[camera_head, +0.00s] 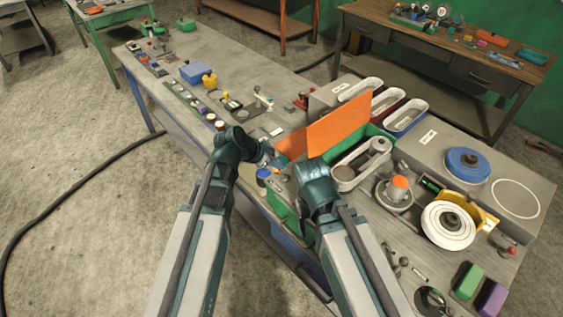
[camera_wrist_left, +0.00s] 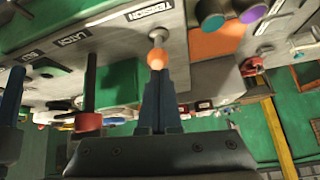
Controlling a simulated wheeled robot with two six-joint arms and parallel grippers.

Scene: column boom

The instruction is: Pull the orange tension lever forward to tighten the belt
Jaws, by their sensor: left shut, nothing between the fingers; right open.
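An orange ball knob (camera_wrist_left: 157,59) on a short grey stem stands by the label "TENSION" (camera_wrist_left: 150,13) in the left wrist view. My left gripper (camera_wrist_left: 158,78) is shut and empty, its fingertips right at the knob; whether they touch it I cannot tell. In the head view my left gripper (camera_head: 273,160) is over the bench by the orange panel, and the lever is not clearly visible there. My right gripper (camera_head: 312,185) is lower and to the right, over the machine's near edge; its fingers are mostly hidden by the wrist.
A large orange panel (camera_head: 339,124) stands up beside the green housing with the belt (camera_head: 362,164). Wheels, including a white one (camera_head: 447,225), sit to the right. Dark posts with red parts (camera_wrist_left: 88,110) are beside the left gripper. The bench (camera_head: 170,48) holds small items.

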